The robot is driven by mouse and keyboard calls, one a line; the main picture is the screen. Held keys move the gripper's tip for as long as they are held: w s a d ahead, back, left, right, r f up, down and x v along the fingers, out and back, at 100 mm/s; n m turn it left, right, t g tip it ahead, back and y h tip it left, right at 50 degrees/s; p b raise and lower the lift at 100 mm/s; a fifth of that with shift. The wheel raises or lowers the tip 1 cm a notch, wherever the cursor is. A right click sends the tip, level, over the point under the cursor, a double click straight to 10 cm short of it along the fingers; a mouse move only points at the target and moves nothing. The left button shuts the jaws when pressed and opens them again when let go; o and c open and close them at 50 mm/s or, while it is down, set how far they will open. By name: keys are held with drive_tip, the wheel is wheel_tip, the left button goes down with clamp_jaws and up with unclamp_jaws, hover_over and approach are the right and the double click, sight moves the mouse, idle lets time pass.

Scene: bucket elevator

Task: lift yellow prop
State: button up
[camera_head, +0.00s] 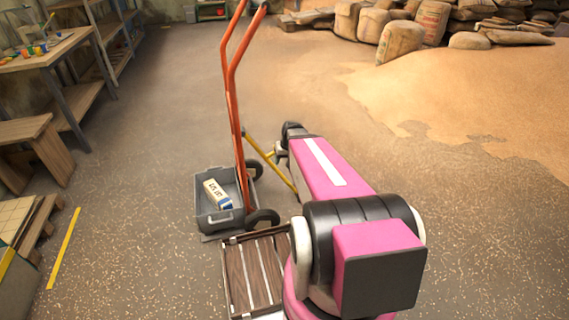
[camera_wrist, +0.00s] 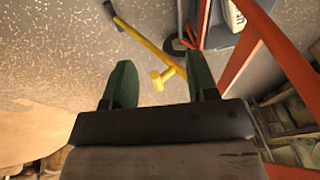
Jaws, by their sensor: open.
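The yellow prop (camera_head: 270,160) is a thin bar slanting from the orange hand truck (camera_head: 236,110) down to the floor on the right. In the wrist view the prop (camera_wrist: 145,46) runs diagonally, with a short crosspiece near its lower end. My gripper (camera_wrist: 160,62) is open, its two green fingers apart and empty. The prop's crosspiece end shows between the fingers in the picture; I cannot tell how far beyond the tips it is. In the head view my pink arm hides most of the gripper.
A grey bin (camera_head: 222,218) holding a white carton (camera_head: 217,194) sits at the truck's base. A slatted wooden crate (camera_head: 252,275) stands in front. A workbench (camera_head: 45,50) is at left, sacks (camera_head: 400,42) and a sand pile (camera_head: 470,90) at right. Floor behind the truck is clear.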

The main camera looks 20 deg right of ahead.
drive_tip(key=shift+s+a+r, duration=0.1)
drive_tip(key=shift+s+a, duration=0.2)
drive_tip(key=shift+s, duration=0.25)
